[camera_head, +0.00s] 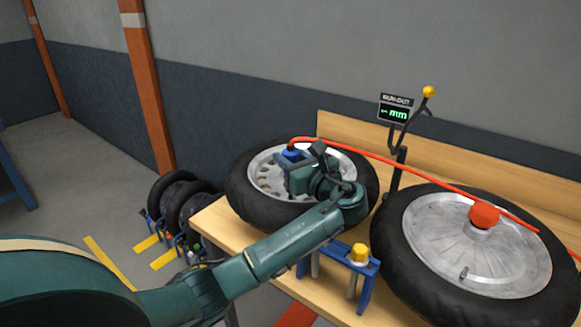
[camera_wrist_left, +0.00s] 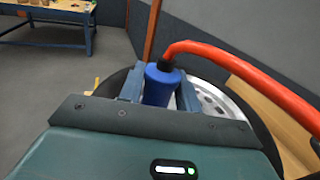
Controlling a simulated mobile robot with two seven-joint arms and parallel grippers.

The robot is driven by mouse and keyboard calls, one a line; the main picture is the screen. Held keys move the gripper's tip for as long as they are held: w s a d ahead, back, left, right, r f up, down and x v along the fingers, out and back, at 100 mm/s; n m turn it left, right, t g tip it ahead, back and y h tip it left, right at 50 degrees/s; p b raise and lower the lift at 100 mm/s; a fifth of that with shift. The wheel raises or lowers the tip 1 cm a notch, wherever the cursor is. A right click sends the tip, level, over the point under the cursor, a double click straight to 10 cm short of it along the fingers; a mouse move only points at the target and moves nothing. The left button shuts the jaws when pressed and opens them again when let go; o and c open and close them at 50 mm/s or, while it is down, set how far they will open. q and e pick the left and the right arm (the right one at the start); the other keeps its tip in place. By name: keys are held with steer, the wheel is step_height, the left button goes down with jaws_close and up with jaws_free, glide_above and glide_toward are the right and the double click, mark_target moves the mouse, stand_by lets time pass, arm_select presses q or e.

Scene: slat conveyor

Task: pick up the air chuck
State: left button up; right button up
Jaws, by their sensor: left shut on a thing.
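The air chuck (camera_wrist_left: 160,86) has a blue body with a black collar, and a red hose (camera_wrist_left: 238,66) runs from it to the right. In the left wrist view it stands between the two fingers of my left gripper (camera_wrist_left: 158,90), which is shut on it. In the head view the blue air chuck (camera_head: 292,153) shows above the left wheel (camera_head: 240,196), beside my left gripper (camera_head: 290,160). The lower end of the chuck is hidden by the gripper in the wrist view. My right gripper is not in view.
A second wheel (camera_head: 410,243) with a red hub piece (camera_head: 484,215) lies at the right on the wooden bench (camera_head: 222,232). A blue stand with a yellow knob (camera_head: 358,253) is at the front edge. A run-out display (camera_head: 396,109) stands behind. Several tyres (camera_head: 172,205) stand on the floor.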

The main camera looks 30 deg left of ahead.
arm_select(q)
steer(key=c, duration=0.4)
steer(key=shift+r, duration=0.15)
